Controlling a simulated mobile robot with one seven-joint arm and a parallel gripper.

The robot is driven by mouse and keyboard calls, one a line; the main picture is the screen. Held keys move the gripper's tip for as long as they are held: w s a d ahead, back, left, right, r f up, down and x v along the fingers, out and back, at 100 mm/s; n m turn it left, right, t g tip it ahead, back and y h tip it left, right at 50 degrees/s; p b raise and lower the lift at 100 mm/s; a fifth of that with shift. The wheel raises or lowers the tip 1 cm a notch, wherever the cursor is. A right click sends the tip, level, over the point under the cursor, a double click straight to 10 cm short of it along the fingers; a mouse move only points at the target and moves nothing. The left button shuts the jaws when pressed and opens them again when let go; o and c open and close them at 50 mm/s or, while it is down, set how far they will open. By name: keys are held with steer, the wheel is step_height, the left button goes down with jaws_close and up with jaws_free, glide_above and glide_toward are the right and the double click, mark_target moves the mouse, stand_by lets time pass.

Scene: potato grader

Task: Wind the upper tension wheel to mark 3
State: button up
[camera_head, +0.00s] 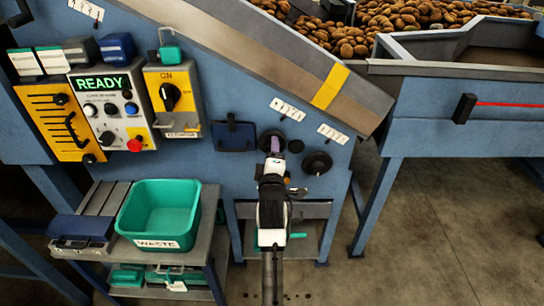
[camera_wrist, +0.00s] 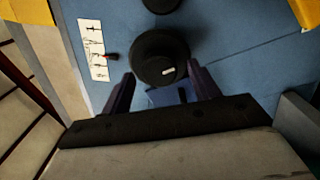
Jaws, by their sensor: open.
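The upper tension wheel (camera_head: 266,140) is a round black wheel on the blue machine side, partly hidden by my gripper (camera_head: 274,158) in the head view. In the wrist view, the wheel (camera_wrist: 158,46) has a white mark near its rim. My gripper (camera_wrist: 161,78) is open, with one dark finger on each side of the wheel's near edge; I cannot tell whether they touch it. A white scale plate (camera_wrist: 92,48) sits beside the wheel, with a red-tipped pointer (camera_wrist: 111,57) at it. The numbers are too small to read.
A second black wheel (camera_head: 317,163) sits to the right and lower, under its own scale plate (camera_head: 333,134). A dark blue box (camera_head: 233,134) is left of the upper wheel. A green waste bin (camera_head: 203,190) and control panel (camera_head: 104,108) stand further left. Floor at right is clear.

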steer(key=s+b, duration=0.2)
steer(key=s, duration=1.1)
steer(key=shift+s+b, duration=0.3)
steer(key=shift+s, duration=0.1)
